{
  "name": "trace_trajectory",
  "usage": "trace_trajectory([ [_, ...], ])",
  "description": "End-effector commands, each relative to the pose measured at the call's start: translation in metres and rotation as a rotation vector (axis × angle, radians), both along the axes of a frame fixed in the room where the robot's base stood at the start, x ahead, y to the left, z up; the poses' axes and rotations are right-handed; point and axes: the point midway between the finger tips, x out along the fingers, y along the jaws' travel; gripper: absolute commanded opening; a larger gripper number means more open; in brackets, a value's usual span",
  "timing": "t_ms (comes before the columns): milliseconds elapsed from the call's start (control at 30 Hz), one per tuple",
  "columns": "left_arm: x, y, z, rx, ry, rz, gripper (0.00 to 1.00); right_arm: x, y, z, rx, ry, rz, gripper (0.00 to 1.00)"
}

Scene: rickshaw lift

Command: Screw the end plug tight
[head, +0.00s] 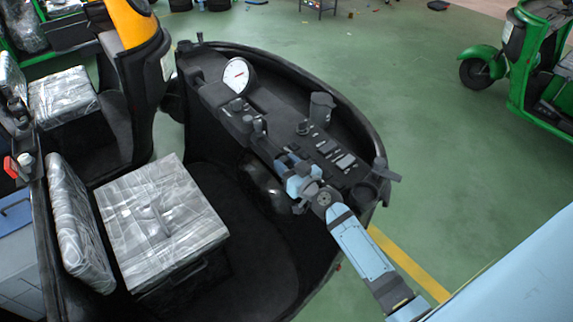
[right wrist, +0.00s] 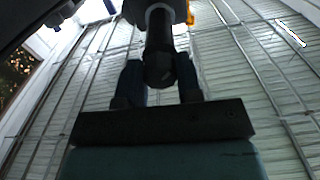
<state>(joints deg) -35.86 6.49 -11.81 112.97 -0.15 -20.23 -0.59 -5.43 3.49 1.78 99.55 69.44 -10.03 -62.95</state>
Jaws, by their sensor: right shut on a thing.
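My right gripper (head: 297,184) reaches in from the lower right to the near side of the black dashboard (head: 285,125). In the right wrist view my right gripper (right wrist: 158,72) has its two dark fingers on either side of a black cylindrical piece with a rounded end, apparently the end plug (right wrist: 160,55). The gripper is shut on it. A lighter collar and a wider dark part (right wrist: 158,11) lie beyond the piece. In the head view the plug is hidden by the gripper, and I cannot tell how far it is screwed in. My left gripper is not in view.
A plastic-wrapped seat (head: 160,215) stands left of the dashboard. Another vehicle's seat (head: 62,98) is at upper left, a green rickshaw (head: 525,75) at upper right. Green floor (head: 440,130) is clear.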

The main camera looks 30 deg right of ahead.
Motion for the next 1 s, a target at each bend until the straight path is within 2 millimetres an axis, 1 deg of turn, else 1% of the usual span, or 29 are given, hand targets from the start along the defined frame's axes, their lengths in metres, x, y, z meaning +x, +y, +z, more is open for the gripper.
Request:
trace_trajectory([
  [400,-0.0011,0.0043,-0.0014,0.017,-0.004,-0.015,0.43,-0.0001,-0.0001,-0.0002,0.384,0.055,0.002,0.09],
  [1000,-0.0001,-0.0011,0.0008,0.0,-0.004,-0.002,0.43,0.0,-0.0001,-0.0001,0.952,0.135,0.001,0.09],
])
